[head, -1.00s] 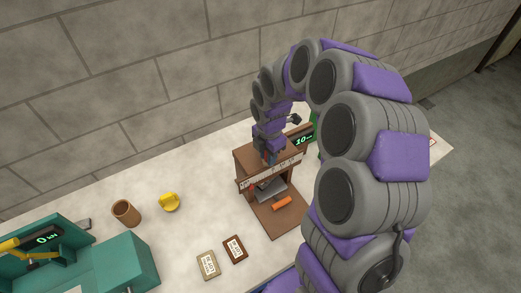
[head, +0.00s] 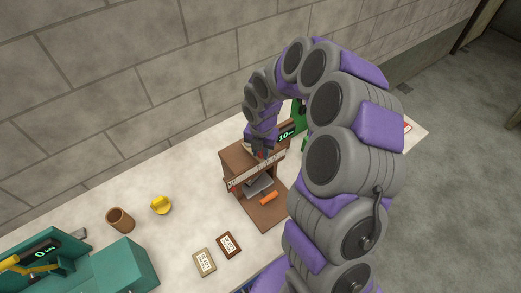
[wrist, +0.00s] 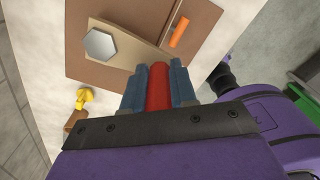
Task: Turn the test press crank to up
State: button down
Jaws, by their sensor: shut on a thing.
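The test press is a brown box-shaped frame (head: 238,168) on the pale table, with a dark display reading 10 beside its top. My gripper (head: 262,152) reaches down from above onto the top of the press. In the wrist view my gripper (wrist: 158,90) is shut on an upright red crank handle (wrist: 158,85), held between its blue-grey fingers. A tan crank arm (wrist: 128,52) runs from a grey hexagonal hub (wrist: 100,44) toward the handle. My fingers hide the arm's near end. In the head view my gripper covers most of the crank.
An orange piece (head: 269,198) lies on the press base. Two label cards (head: 229,245), a yellow knob-like thing (head: 161,205) and a brown cup (head: 120,221) stand left of it. A teal machine (head: 120,268) is at lower left. Bare tabletop lies between them.

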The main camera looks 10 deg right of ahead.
jog(key=shift+w+r, duration=0.2)
jog(key=shift+w, duration=0.05)
jog(key=c, duration=0.9)
grip_release()
jog(key=shift+d+f, duration=0.1)
jog(key=shift+f, duration=0.05)
jog(key=shift+s, duration=0.1)
notch_tip(320, 180, up, 17)
